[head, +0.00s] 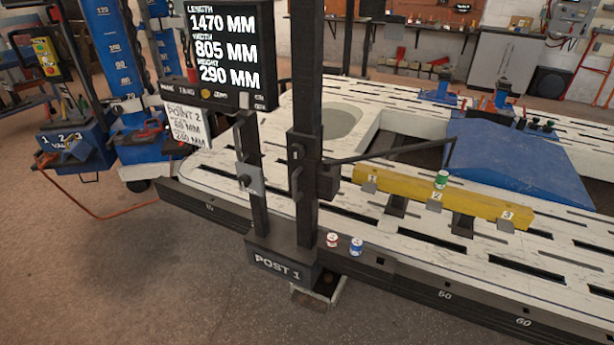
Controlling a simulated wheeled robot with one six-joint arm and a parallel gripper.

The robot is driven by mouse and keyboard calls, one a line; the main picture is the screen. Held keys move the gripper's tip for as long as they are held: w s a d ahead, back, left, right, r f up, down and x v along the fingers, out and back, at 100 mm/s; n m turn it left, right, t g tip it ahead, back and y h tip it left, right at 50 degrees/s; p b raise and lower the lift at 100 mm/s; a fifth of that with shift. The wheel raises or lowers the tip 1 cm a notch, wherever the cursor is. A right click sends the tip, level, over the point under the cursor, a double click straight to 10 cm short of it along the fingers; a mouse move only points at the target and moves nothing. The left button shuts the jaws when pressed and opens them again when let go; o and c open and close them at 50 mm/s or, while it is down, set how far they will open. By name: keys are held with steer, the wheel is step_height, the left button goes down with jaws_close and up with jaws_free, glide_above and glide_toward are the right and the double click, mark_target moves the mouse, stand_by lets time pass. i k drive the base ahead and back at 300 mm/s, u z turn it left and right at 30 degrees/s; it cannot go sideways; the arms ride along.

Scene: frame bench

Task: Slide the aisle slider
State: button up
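A tall dark post (310,80) stands on a base marked POST 1 (282,262) at the near edge of the frame bench (400,258). A dark slider block (318,182) with a handle sits around the post, a little above the bench top. A thin pointer arm (395,152) reaches from the block to the right, over the bench, with its tip bent down near a blue panel. No label marks this block as the aisle slider. My gripper is not in view.
The near floor is clear.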

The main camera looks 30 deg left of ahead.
mark_target(306, 179)
steer(key=k, duration=0.5)
steer(key=u, duration=0.6)
steer(key=i, duration=0.95)
steer(key=u, duration=0.65)
